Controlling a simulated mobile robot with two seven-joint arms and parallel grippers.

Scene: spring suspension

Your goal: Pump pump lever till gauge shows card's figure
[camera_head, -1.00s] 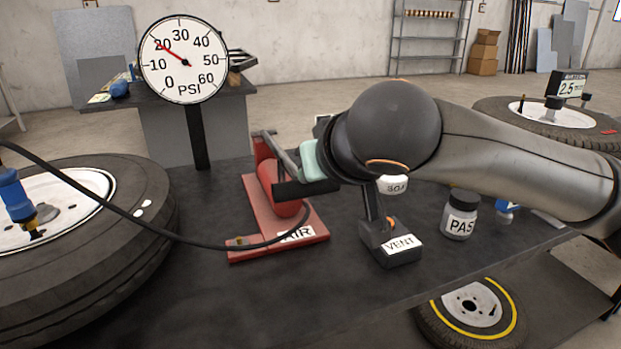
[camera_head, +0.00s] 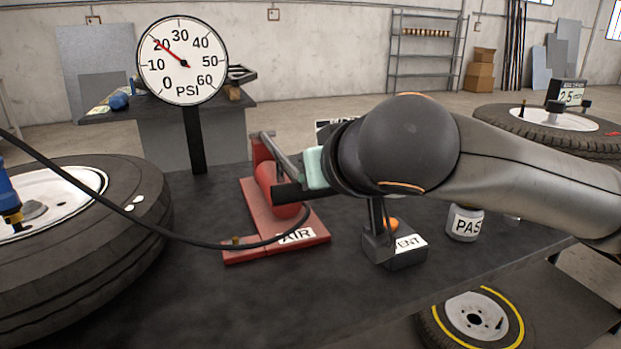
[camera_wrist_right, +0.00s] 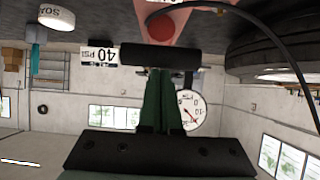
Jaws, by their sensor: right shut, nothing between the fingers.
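The red pump (camera_head: 272,192) sits on the bench with a label reading AIR. Its grey lever (camera_head: 284,157) slopes down toward the right and ends in a black crossbar handle (camera_head: 296,192), also seen in the right wrist view (camera_wrist_right: 160,57). The right gripper (camera_wrist_right: 160,76) is shut and empty, its green fingers right at the handle; contact is unclear. The gauge (camera_head: 190,88) has its red needle near 20 PSI. The card (camera_wrist_right: 100,55) appears upside down in the right wrist view and reads 40 PSI. In the head view my arm mostly hides it. My left gripper is out of view.
A black hose (camera_head: 165,230) runs from the pump to the left. A tyre (camera_head: 70,270) lies at the left. The VENT box (camera_head: 405,250) stands under my right arm, with a grey jar (camera_head: 465,224) to its right. The bench front is clear.

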